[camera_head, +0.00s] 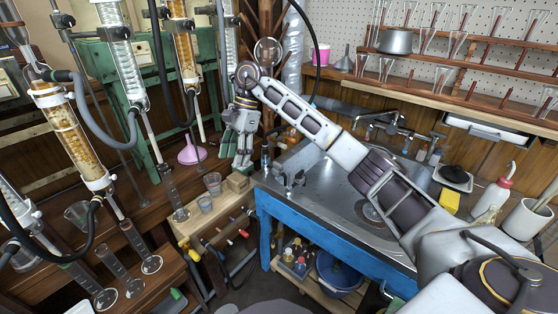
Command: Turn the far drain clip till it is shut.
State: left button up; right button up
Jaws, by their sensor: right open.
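The reflux rig stands at the left in the head view, with an amber-packed column (70,135) in front and another amber column (185,55) farther back. A clear coiled condenser (122,60) hangs between them. My right gripper (242,163) hangs fingers down at the far end of the rig, near a clear column (229,45), with its fingers apart and nothing seen between them. I cannot make out the far drain clip; it is too small to tell or hidden behind my gripper. My left gripper is not in view.
A pink funnel (192,153) and a glass cylinder (177,204) stand left of my right gripper. Beakers (213,183) stand on the wooden bench below it. A metal sink (312,172) with a blue frame (330,236) lies under my right arm. Glassware shelves (480,98) are behind.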

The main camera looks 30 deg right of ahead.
aim_at(278, 166)
jog(key=i+l, duration=0.1)
jog(key=l, duration=0.3)
jog(key=i+l, duration=0.1)
jog(key=l, duration=0.25)
jog(key=i+l, duration=0.1)
jog(key=l, duration=0.3)
